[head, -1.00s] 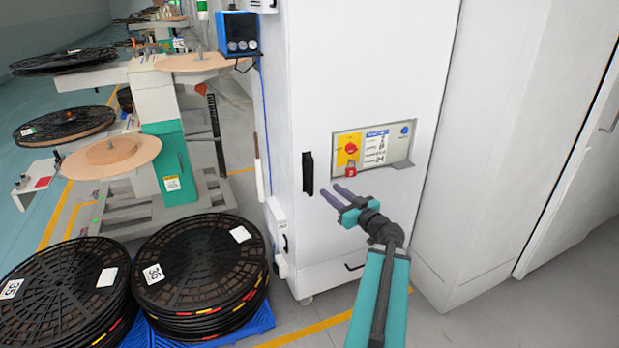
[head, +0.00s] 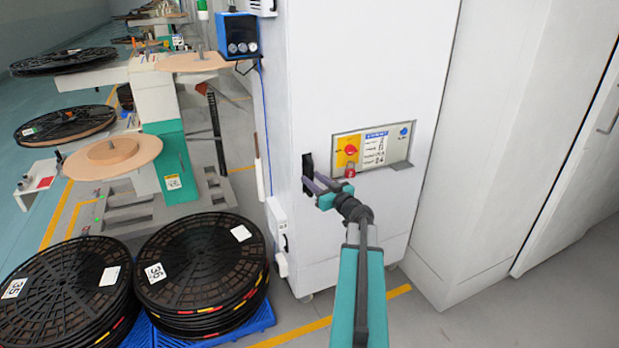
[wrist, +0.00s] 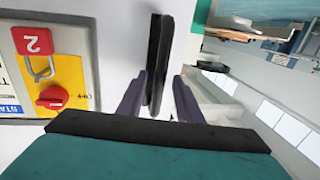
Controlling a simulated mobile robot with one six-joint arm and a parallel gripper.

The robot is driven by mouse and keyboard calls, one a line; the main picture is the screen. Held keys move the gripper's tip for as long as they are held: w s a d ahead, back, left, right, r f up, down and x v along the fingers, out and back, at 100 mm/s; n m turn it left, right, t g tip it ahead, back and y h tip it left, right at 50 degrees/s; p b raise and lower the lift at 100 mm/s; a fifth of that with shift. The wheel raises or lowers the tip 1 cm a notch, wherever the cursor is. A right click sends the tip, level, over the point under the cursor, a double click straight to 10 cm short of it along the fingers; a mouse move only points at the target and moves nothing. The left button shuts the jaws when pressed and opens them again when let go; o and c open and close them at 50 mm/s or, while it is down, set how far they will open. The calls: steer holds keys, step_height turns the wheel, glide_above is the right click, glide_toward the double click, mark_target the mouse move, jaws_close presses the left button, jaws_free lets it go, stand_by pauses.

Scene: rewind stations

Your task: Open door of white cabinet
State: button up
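The white cabinet (head: 365,75) stands upright in the middle of the head view, and its door looks shut. Its black vertical handle (head: 307,165) is on the left side of the front; it also shows in the wrist view (wrist: 159,60). My gripper (head: 312,184) is at the lower part of the handle, partly hiding it. In the wrist view my gripper (wrist: 158,98) is open, with one finger on each side of the handle. The left finger is close to the handle; a gap shows at the right finger.
A panel with a red knob (head: 351,149) and a red padlock (head: 349,171) is right of the handle. Stacked black reels (head: 200,262) on a blue pallet stand at the lower left. A white wall section (head: 490,150) stands close on the right.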

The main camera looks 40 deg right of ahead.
steer(key=shift+w+d, duration=0.15)
steer(key=shift+w, duration=0.75)
jaws_close()
steer(key=shift+s+a, duration=0.1)
steer(key=shift+a, duration=0.25)
steer(key=shift+d, duration=0.25)
steer(key=shift+s, duration=0.1)
